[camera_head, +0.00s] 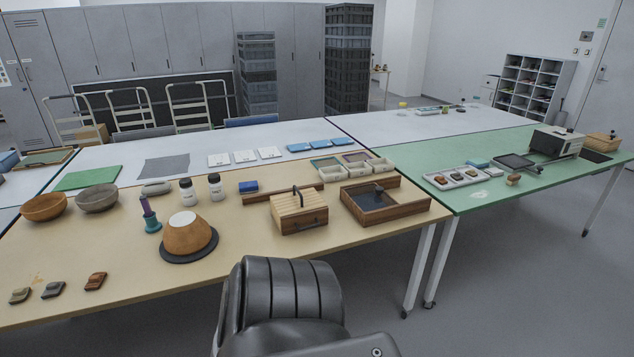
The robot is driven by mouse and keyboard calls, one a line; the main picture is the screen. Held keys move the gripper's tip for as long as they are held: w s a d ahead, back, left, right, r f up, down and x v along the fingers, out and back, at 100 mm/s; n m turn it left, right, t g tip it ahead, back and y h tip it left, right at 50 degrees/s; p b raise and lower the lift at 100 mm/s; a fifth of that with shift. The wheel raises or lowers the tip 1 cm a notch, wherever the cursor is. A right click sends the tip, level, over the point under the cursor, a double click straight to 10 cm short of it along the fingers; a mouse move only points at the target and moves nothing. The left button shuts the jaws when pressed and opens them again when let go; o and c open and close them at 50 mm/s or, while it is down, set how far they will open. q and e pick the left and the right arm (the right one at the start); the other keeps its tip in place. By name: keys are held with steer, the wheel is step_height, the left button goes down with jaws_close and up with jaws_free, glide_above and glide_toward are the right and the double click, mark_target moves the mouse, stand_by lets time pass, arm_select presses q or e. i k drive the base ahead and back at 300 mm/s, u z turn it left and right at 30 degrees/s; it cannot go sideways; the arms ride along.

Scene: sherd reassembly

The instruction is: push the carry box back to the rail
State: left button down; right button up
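The carry box (298,222) is a light wooden box with a slatted top and a dark upright handle. It stands upright on the tan table, right of the middle. The rail (263,197) looks to be the low brown wooden strip behind it, running left to right. The box covers part of the strip, and I cannot tell whether the two touch or how wide any gap is. Neither of my grippers shows in the head view.
A wooden tray (426,206) with a dark inside stands close right of the box. A brown upturned bowl (188,240) sits on a dark disc to the left. Small white trays (333,174) lie behind the strip. The table in front of the box is clear.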

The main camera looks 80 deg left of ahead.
mark_target(297, 201)
steer(key=u, duration=0.45)
steer(key=i, duration=0.8)
steer(key=u, duration=1.1)
steer(key=i, duration=0.4)
steer(key=u, duration=0.5)
